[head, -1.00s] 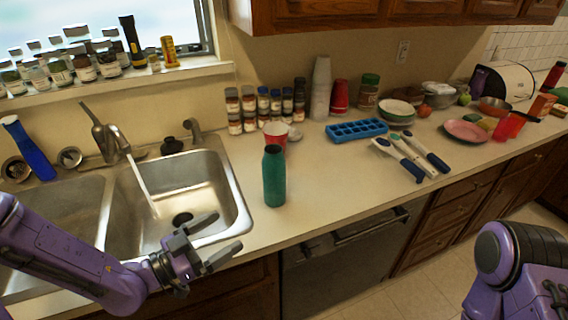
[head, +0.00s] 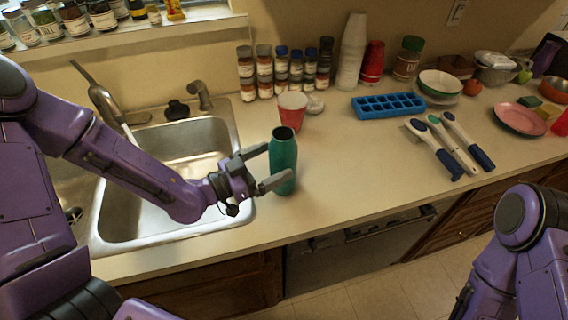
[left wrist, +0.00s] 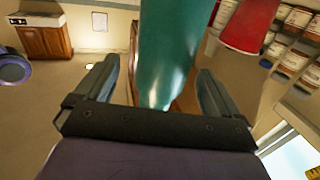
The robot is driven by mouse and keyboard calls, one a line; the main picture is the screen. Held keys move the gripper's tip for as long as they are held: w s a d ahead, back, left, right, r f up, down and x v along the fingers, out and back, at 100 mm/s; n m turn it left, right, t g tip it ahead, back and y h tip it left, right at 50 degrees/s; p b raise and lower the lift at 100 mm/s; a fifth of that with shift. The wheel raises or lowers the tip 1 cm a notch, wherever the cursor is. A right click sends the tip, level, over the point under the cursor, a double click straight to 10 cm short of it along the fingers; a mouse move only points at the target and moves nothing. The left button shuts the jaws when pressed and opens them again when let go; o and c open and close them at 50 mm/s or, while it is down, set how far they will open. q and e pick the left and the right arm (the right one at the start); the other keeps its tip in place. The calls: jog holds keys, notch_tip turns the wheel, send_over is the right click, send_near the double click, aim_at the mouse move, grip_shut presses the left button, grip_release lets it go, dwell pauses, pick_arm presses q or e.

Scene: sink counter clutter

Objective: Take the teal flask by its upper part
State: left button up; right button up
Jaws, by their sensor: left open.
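The teal flask (head: 283,160) stands upright on the counter just right of the sink, its dark top facing up. My left gripper (head: 275,166) is open at the flask, with one finger on its far side and one on its near side, around the upper to middle part. In the left wrist view the flask (left wrist: 168,50) lies between the two spread fingers (left wrist: 155,88), with gaps on both sides. My right arm shows at the lower right, but its gripper cannot be made out.
A red cup (head: 291,112) stands close behind the flask. Several spice jars (head: 285,72) line the wall. A blue ice tray (head: 388,105) and several white-handled utensils (head: 450,145) lie to the right. The sink (head: 170,185) is on the left. The counter right of the flask is clear.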

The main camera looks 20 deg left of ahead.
pick_arm(q)
jog(key=x, duration=0.1)
jog(key=p+x, duration=0.1)
jog(key=x, duration=0.1)
jog(key=shift+w+a, duration=0.2)
jog(key=shift+w, duration=0.1)
jog(key=shift+w+d, duration=0.15)
jog(key=shift+d, duration=0.2)
jog(key=c, duration=1.2)
jog(key=shift+o, duration=0.2)
